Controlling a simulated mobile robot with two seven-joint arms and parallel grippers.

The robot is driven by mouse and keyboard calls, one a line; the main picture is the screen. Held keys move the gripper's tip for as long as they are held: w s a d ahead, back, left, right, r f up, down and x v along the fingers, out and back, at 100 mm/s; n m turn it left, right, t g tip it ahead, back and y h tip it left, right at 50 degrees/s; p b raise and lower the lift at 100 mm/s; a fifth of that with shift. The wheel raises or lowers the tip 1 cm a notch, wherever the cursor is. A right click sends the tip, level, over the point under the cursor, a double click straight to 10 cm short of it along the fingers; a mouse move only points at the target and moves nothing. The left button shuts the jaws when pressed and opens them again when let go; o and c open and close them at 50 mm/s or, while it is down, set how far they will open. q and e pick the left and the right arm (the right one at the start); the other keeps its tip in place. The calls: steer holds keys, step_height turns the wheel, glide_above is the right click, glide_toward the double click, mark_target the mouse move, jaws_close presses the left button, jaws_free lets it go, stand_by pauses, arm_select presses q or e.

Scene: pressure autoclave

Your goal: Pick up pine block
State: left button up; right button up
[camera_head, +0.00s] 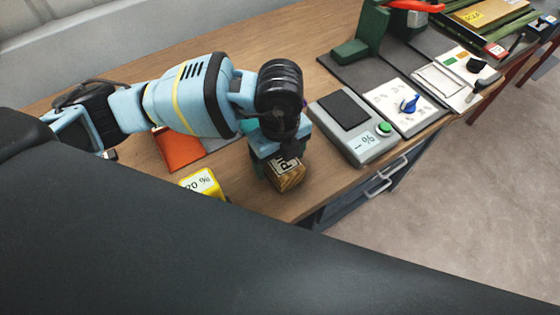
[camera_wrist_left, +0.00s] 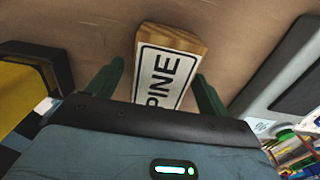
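The pine block (camera_head: 288,180) is a small wooden block with a white label. It is on the wooden bench near the front edge, below my left gripper (camera_head: 275,165). In the left wrist view the block (camera_wrist_left: 169,68), with its label reading PINE, lies between the two green fingers of my left gripper (camera_wrist_left: 160,80). The fingers are apart, one on each side of the block. A small gap shows at the left finger; the right finger is close to the block, and I cannot tell if it touches. My right gripper is not in view.
A grey device with a dark pad and green button (camera_head: 354,128) stands just right of the block. A yellow "20 %" sign (camera_head: 203,184) stands to the left, with an orange item (camera_head: 178,150) behind it. A white panel with a blue handle (camera_head: 398,106) is farther right.

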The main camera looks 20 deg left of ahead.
mark_target(280, 158)
arm_select(q)
steer(key=c, duration=1.1)
step_height(280, 158, up, 10)
steer(key=shift+r+p, duration=0.1)
steer(key=shift+p, duration=0.25)
